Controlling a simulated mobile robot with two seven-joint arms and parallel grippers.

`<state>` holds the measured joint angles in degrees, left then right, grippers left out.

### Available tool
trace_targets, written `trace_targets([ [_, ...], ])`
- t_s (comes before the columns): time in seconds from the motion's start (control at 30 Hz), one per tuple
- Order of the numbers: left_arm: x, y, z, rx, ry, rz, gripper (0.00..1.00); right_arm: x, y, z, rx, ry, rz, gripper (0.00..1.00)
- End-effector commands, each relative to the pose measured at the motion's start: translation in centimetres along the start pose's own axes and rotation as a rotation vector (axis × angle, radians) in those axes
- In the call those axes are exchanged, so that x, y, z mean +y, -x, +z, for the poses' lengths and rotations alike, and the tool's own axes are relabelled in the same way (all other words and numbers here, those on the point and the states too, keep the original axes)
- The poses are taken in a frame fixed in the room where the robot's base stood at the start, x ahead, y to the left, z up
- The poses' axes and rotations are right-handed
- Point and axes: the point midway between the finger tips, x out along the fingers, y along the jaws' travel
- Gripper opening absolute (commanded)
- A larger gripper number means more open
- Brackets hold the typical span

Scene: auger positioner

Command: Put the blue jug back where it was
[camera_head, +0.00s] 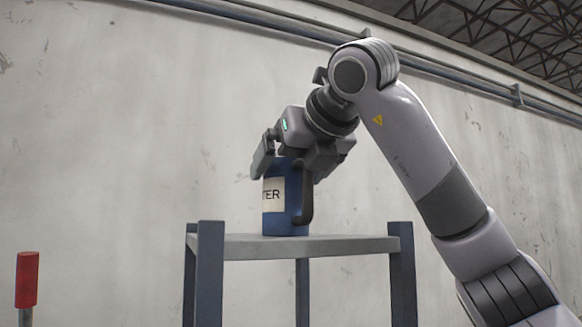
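The blue jug (288,221) stands upright at the top of the shelf rack, its base at the board. It has a pale label ending in "TER" and a dark handle (306,205) on its right side. My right gripper (283,172) comes down from the upper right over the jug's top. One finger is at the jug's upper left and the other side is near the handle. The fingers are apart with the jug's top between them; whether they press on it cannot be told. The jug's top is hidden by the gripper. My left gripper is not in view.
The rack has a grey top board (345,245) and blue-grey corner posts (401,270) that rise a little above it. The board is clear to the right of the jug. A red-topped post (27,279) stands at the lower left. A concrete wall with pipes is behind.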

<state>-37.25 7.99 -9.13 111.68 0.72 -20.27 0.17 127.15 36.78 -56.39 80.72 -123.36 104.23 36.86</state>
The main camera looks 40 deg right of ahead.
Motion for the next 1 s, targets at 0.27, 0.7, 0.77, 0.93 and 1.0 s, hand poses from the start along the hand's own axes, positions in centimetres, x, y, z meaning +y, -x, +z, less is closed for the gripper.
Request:
trace_targets([
  [0.27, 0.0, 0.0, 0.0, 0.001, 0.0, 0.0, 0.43, 0.0, 0.0, 0.0, -0.001, 0.0, 0.0, 1.0],
  [0.7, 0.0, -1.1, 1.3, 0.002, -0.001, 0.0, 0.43, -0.2, 5.6, -0.8, -0.006, 0.0, 0.0, 1.0],
  [0.77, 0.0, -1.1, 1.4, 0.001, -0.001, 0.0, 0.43, -0.2, 6.2, -0.7, -0.004, 0.0, 0.0, 1.0],
  [0.93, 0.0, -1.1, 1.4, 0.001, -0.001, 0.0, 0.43, -0.2, 7.0, -0.7, -0.002, 0.0, 0.0, 1.0],
  [1.0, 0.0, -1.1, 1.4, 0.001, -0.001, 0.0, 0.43, -0.2, 7.1, -0.7, -0.001, 0.0, 0.0, 1.0],
])
